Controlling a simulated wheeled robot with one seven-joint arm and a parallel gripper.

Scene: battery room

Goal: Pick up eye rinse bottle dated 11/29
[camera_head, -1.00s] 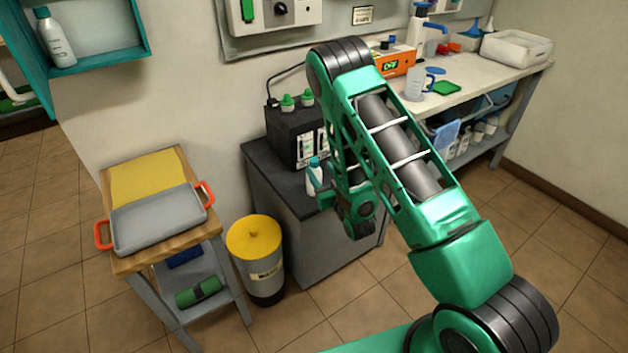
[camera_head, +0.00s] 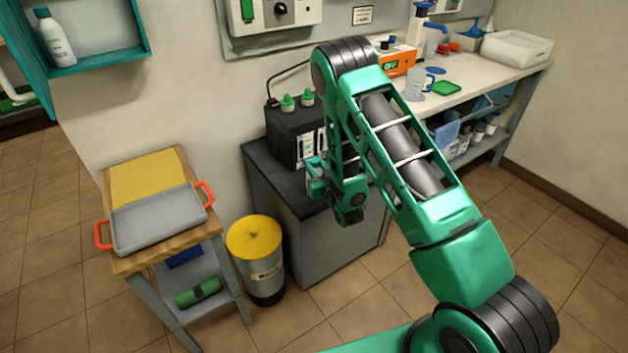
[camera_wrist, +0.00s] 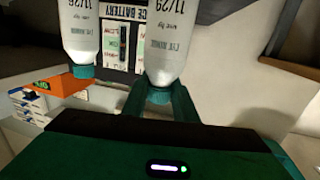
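The eye rinse bottle dated 11/29 (camera_wrist: 166,45), white with a teal cap, appears upside down in the wrist view. A similar eye rinse bottle (camera_wrist: 80,30), whose date looks like 11/26, stands beside it at the left of that view. My gripper (camera_wrist: 160,97) is open, with one teal finger on each side of the 11/29 bottle's cap and neck; I see no clear grip on it. In the head view my gripper (camera_head: 317,179) is over the front of the dark cabinet top and hides the bottles.
A black battery unit (camera_head: 290,135) stands behind on the dark cabinet (camera_head: 270,180). A yellow-lidded bin (camera_head: 254,240) and a wooden cart with a grey tray (camera_head: 160,218) are to the left. A workbench (camera_head: 480,85) is to the right. Floor in front is clear.

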